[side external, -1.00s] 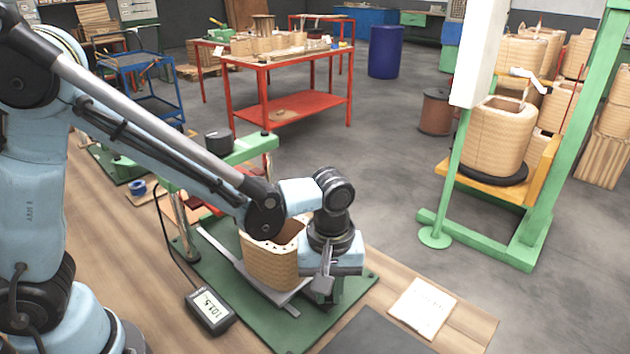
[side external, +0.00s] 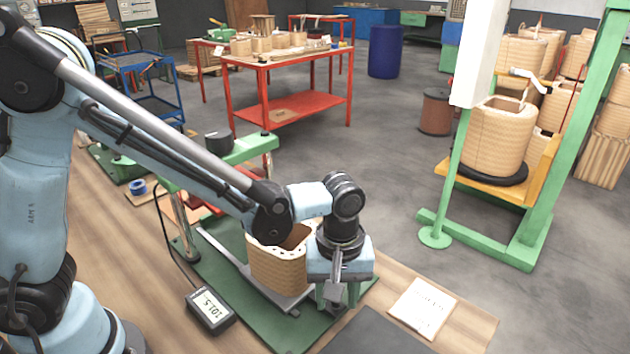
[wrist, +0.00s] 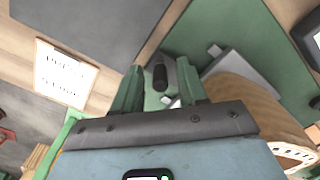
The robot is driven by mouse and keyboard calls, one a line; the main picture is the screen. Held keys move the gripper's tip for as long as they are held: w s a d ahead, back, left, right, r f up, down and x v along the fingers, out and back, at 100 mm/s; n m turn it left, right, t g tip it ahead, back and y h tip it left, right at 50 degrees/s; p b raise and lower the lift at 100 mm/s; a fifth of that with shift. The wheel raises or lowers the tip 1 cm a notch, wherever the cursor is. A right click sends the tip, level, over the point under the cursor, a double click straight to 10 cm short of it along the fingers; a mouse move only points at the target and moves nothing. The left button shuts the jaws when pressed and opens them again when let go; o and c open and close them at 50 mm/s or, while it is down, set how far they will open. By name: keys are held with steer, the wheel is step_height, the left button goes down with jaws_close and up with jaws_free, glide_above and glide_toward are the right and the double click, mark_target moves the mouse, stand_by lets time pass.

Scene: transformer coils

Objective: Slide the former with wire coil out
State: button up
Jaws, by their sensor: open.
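The former with wire coil (side external: 278,268) is a tan, ribbed, open-topped box. It stands upright on a grey plate over a green base (side external: 215,275). In the wrist view its tan side (wrist: 235,100) shows at right. My gripper (wrist: 160,88) has its two green fingers apart, beside the former on its right in the side view. A short dark cylinder (wrist: 160,75) appears between the fingers in the wrist view; I cannot tell whether they touch it.
A green press frame (side external: 235,155) stands behind the former. A digital readout (side external: 211,308) lies at front left. A paper sheet (side external: 423,306) and a dark mat (side external: 370,335) lie to the right. A green stand (side external: 530,235) with a large coil is further right.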

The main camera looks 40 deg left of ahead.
step_height(320, 180, up, 12)
stand_by(0.7)
steer(key=s+a+m+t, duration=0.2)
steer(key=a+m+t, duration=0.1)
steer(key=a, duration=0.5)
steer(key=s+a+f+m+t, duration=0.1)
steer(key=a+m+t, duration=0.3)
steer(key=a, duration=0.5)
steer(key=shift+s+a+m, duration=0.2)
steer(key=shift+s+m, duration=0.55)
steer(key=shift+m, duration=0.25)
